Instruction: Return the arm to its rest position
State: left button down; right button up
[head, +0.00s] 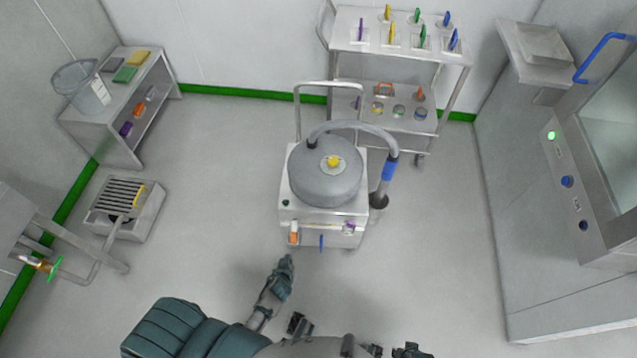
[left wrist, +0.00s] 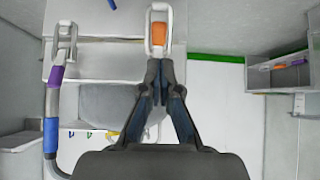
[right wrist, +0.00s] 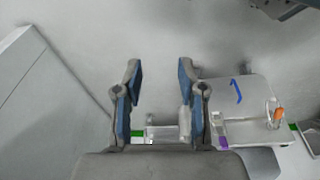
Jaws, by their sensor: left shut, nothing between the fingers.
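My left gripper (head: 287,262) is just in front of the wheeled machine with the round grey drum (head: 325,178). In the left wrist view its fingers (left wrist: 160,68) are together with nothing between them. Their tips overlap the lower end of a pale latch with an orange part (left wrist: 160,34); I cannot tell if they touch it. The same orange part (head: 294,238) is on the machine's front, left of a blue lever (head: 321,243). My right gripper (right wrist: 157,90) is open and empty in the right wrist view, with the machine beyond it at the right.
A trolley (head: 385,58) with coloured items stands behind the machine. A shelf unit (head: 115,100) and a low grey unit (head: 125,207) are at the left. A wall cabinet (head: 590,160) with a blue handle is at the right. The floor right of the machine is clear.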

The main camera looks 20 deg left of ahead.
pick_arm(q)
jog(key=s+d+f+m+g+h+p, duration=0.1)
jog(key=s+d+f+m+g+p, duration=0.1)
jog(key=s, duration=0.8)
jog(key=s+d+f+m+g+h+p, duration=0.2)
jog(key=s+d+f+m+g, duration=0.1)
jog(key=s, duration=0.7)
jog(key=shift+f+m+g, duration=0.4)
jog(key=shift+f+g, duration=0.15)
jog(key=shift+g, duration=0.35)
pick_arm(e)
jog(key=s+f, duration=0.4)
jog(key=f, duration=0.5)
jog(key=shift+d+f, duration=0.3)
jog(key=shift+d, duration=0.15)
pick_arm(q)
jog(key=shift+s+d, duration=0.1)
jog(key=shift+d, duration=0.15)
pick_arm(e)
jog(key=shift+s+d+f+g, duration=0.1)
jog(key=shift+d+g, duration=0.1)
jog(key=shift+g, duration=0.1)
pick_arm(q)
jog(key=shift+a, duration=0.25)
pick_arm(e)
jog(key=shift+a, duration=0.15)
pick_arm(q)
jog(key=c, duration=1.9)
grip_release()
jog(key=shift+d, duration=0.1)
